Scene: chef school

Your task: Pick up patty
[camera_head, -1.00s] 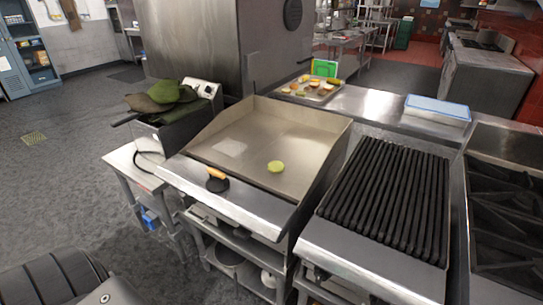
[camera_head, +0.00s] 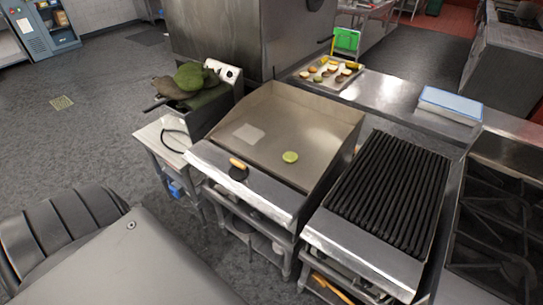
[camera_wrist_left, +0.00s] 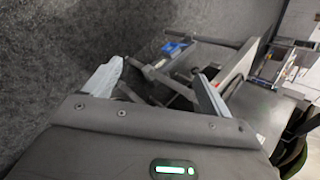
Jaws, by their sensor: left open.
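No patty can be made out for certain. A tray (camera_head: 316,86) at the back of the counter holds several small round food pieces in brown, yellow, orange and red; a patty may be among them, but they are too small to tell. A dark disc with a tan bar-like top (camera_head: 238,172), perhaps a press, sits at the griddle's front ledge. My left gripper (camera_wrist_left: 157,86) is open and empty in the left wrist view, above the floor and facing metal stand legs. My right gripper is out of view.
A black-barred grill (camera_head: 392,190) stands right of the griddle, with a burner stove (camera_head: 495,230) beyond. A fryer with green cloth-like items (camera_head: 190,80) is left of the griddle. A blue-lidded container (camera_head: 450,104) sits on the counter.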

